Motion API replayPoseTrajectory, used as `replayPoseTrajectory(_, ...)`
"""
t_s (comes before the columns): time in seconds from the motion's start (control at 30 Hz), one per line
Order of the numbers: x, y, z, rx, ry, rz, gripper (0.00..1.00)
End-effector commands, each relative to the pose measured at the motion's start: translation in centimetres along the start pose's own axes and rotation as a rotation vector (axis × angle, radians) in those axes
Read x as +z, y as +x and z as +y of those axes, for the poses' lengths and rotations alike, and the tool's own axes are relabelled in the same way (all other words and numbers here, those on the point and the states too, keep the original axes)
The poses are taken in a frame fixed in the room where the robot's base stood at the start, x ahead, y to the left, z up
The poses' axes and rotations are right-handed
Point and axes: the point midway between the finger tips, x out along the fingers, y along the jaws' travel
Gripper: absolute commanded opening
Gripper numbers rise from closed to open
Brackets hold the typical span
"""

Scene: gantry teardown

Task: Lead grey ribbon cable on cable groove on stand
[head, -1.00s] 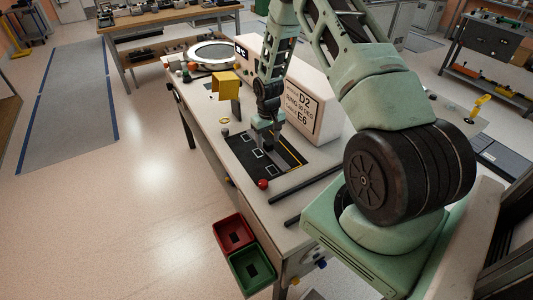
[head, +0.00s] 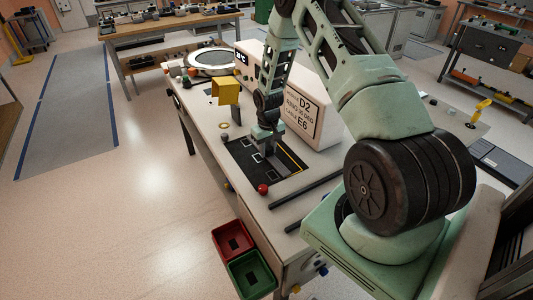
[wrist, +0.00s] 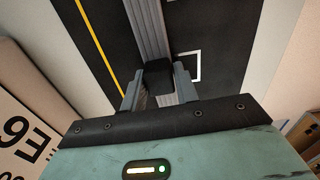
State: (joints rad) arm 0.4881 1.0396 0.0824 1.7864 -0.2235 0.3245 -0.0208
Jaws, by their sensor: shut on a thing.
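In the wrist view the grey ribbon cable (wrist: 149,30) runs as a ridged strip from the top edge down to a small black block (wrist: 158,77) between my fingertips. My gripper (wrist: 158,92) is shut there, with the cable end between its fingers. The cable lies over a black mat with a yellow line and white square outlines. In the head view my gripper (head: 270,150) is low over this black mat (head: 244,160) on the bench. The arm hides most of the cable there. I cannot make out the groove or its stand clearly.
A white box (head: 322,118) lettered D2 and E6 stands right behind the mat. A yellow holder (head: 227,91) stands to the left, and a red ball (head: 263,188) sits at the mat's front edge.

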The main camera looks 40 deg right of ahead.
Motion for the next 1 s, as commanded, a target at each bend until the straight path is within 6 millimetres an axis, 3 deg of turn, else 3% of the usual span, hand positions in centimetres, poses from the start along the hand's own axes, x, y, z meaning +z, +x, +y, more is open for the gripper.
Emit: replayPoseTrajectory(1.0,0.0,-6.1,0.0,0.0,0.0,0.0,0.0)
